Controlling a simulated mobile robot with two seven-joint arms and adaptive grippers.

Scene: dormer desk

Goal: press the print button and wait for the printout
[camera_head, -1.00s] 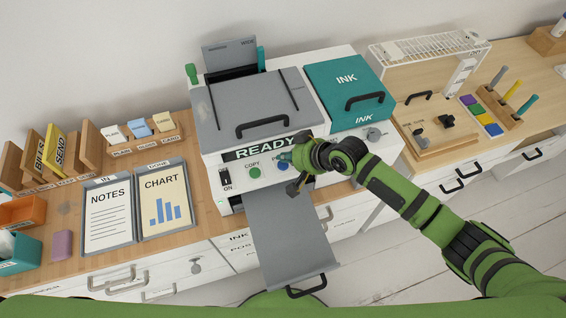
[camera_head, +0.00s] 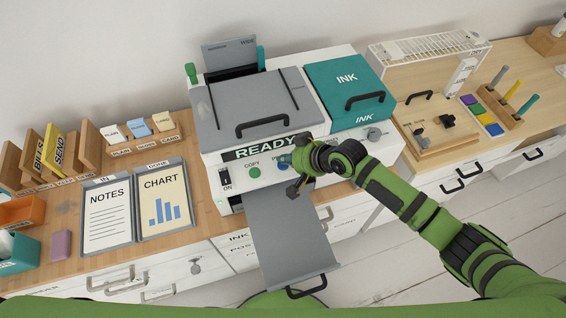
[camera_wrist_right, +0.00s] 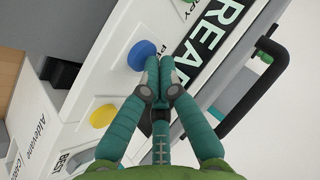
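The white and grey printer (camera_head: 250,110) stands on the desk, and its display (camera_head: 262,147) reads READY. My right gripper (camera_head: 288,160) is at the front panel and covers part of it. In the right wrist view my right gripper (camera_wrist_right: 158,75) has its teal fingers together and empty. Its tips are right beside the blue button (camera_wrist_right: 140,55), which has a partly hidden label starting with P. I cannot tell whether they touch it. A green COPY button (camera_head: 254,172) and a yellow button (camera_wrist_right: 103,115) are nearby. The grey output tray (camera_head: 285,240) is empty. My left gripper is out of view.
NOTES (camera_head: 108,215) and CHART (camera_head: 164,198) sheets lie on boards left of the printer. A teal INK cover (camera_head: 345,85) is on its right. A black lid handle (camera_head: 268,123) juts out above the display. A wooden board with knobs (camera_head: 430,130) lies farther right.

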